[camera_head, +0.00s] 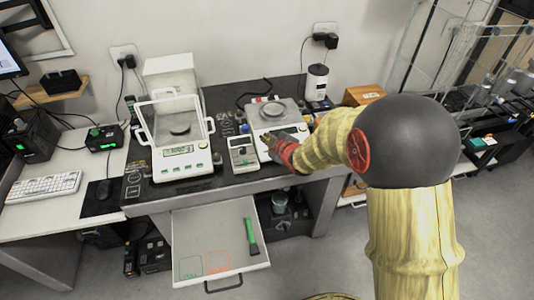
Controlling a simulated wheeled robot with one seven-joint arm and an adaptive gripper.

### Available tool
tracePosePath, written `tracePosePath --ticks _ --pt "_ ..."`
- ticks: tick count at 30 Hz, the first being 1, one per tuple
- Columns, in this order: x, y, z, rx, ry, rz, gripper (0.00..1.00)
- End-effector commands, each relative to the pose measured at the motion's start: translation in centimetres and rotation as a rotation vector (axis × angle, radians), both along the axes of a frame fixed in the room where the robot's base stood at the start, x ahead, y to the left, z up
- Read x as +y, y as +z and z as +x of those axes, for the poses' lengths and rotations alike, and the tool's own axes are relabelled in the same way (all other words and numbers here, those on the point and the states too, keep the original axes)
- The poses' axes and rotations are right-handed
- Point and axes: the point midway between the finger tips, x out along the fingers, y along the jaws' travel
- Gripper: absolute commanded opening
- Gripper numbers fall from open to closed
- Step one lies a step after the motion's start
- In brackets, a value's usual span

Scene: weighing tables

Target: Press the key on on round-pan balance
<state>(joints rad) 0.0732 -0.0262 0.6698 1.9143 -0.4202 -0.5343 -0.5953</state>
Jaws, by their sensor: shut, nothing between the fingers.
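The round-pan balance (259,121) is a white unit with a grey round pan (272,114) on top, standing on the dark table right of centre. My gripper (266,140) is shut and empty, with its fingertips over the front of this balance. The gripper and my arm hide most of the balance's front panel, so the on key cannot be made out. Whether the fingertips touch the panel or hover above it cannot be told.
A balance with a glass draft shield (182,163) stands at left on the dark table. A small grey device (243,154) sits just left of my gripper. A white canister (316,82) stands behind. An open drawer (206,240) juts out below the table.

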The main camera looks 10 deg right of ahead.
Motion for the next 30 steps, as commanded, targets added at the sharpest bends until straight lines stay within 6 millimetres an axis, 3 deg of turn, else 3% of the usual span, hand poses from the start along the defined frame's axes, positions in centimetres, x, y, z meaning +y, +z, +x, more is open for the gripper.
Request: tracePosePath --ticks 15,30 --pt "0.0 -6.5 1.8 0.001 0.0 0.0 0.0" --pt "0.0 -6.8 2.1 0.0 0.0 0.0 0.0"
